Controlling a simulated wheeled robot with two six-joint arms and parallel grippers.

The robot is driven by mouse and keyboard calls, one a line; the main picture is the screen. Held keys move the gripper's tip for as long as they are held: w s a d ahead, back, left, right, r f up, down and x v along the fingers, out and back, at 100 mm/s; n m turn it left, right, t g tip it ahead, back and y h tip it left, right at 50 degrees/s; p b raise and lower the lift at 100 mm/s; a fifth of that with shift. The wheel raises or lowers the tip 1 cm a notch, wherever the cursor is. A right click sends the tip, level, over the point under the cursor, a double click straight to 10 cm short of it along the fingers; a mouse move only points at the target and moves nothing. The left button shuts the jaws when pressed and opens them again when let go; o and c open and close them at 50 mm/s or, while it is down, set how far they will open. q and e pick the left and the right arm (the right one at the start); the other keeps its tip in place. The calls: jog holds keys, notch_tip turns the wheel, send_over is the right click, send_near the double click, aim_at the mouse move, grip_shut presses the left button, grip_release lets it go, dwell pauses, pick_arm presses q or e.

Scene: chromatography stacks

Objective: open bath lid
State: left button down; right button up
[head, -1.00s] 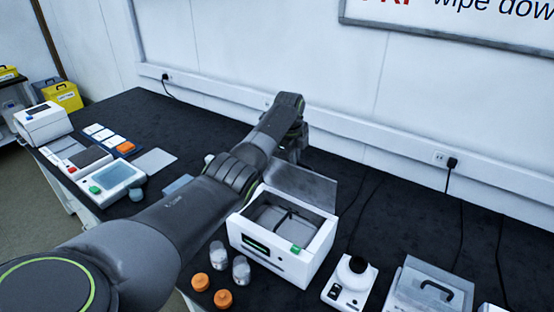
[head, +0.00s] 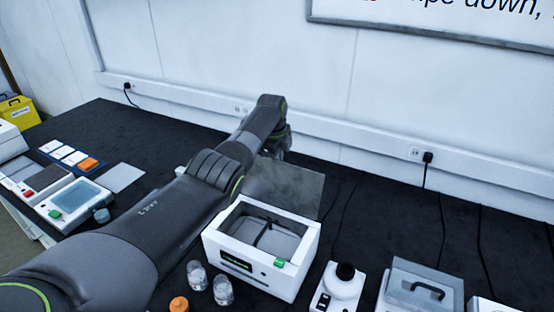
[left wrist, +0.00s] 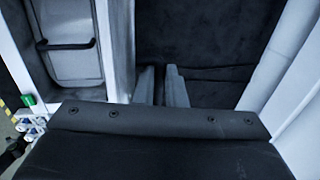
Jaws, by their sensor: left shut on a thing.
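The bath (head: 225,250) is a white box with a dark display and a green button on its front. Its top is open and shows a grey interior with a dark bar across it. The bath lid (head: 295,188), a grey see-through panel, stands raised along the bath's back edge. My left gripper (head: 277,148) is at the lid's upper part, behind the bath, with its fingertips mostly hidden by my arm. My right gripper is not in view.
Two clear jars (head: 222,290) and an orange cap (head: 179,304) stand front left of the bath. The wall (head: 230,60) is close behind.

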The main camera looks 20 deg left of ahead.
pick_arm(q)
jog(key=shift+a+f, duration=0.1)
jog(key=shift+f, duration=0.25)
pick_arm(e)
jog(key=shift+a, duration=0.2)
